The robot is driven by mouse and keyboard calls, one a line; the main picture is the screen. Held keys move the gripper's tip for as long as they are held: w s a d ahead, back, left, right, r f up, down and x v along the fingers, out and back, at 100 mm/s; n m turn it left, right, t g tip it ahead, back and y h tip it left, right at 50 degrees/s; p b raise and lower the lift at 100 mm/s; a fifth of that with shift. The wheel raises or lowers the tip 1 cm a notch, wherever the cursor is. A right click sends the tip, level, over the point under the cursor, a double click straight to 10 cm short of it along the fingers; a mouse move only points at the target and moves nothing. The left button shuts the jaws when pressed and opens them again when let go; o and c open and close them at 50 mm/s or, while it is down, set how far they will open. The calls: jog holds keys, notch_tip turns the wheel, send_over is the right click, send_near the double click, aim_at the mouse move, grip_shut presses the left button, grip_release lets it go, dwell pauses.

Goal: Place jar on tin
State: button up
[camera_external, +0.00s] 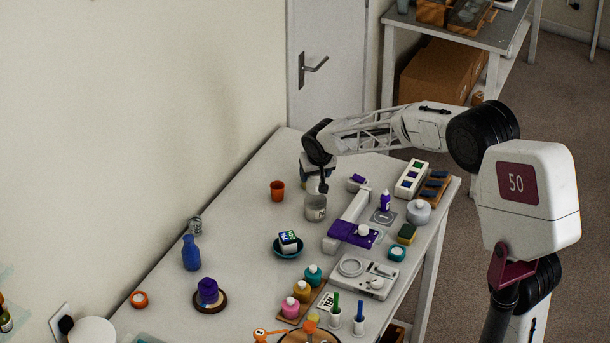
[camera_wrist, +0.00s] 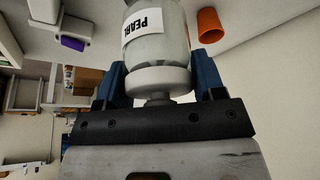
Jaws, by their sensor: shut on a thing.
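A clear glass jar with a white PEARL label (camera_wrist: 152,42) is held at its white lid between the blue fingers of my gripper (camera_wrist: 160,82). In the external view the jar (camera_external: 316,208) hangs upright below my gripper (camera_external: 317,186), over the middle of the white table. I cannot tell whether its base touches the table. The tin is not clear to me: a small grey can-like thing (camera_external: 195,225) stands by the wall, and a small labelled block (camera_external: 288,238) sits in a blue dish (camera_external: 287,252).
An orange cup (camera_external: 277,190) stands left of the jar. A purple and white stand (camera_external: 354,234) is close at its right. A blue bottle (camera_external: 191,254), a purple jar (camera_external: 208,291) and coloured pots (camera_external: 302,290) stand nearer the camera. The table between bottle and dish is clear.

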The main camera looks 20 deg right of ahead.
aim_at(315, 182)
jog(key=shift+f, duration=1.7)
jog(key=shift+f, duration=0.1)
jog(key=o, duration=1.1)
jog(key=shift+f, duration=0.1)
jog(key=v, duration=1.2)
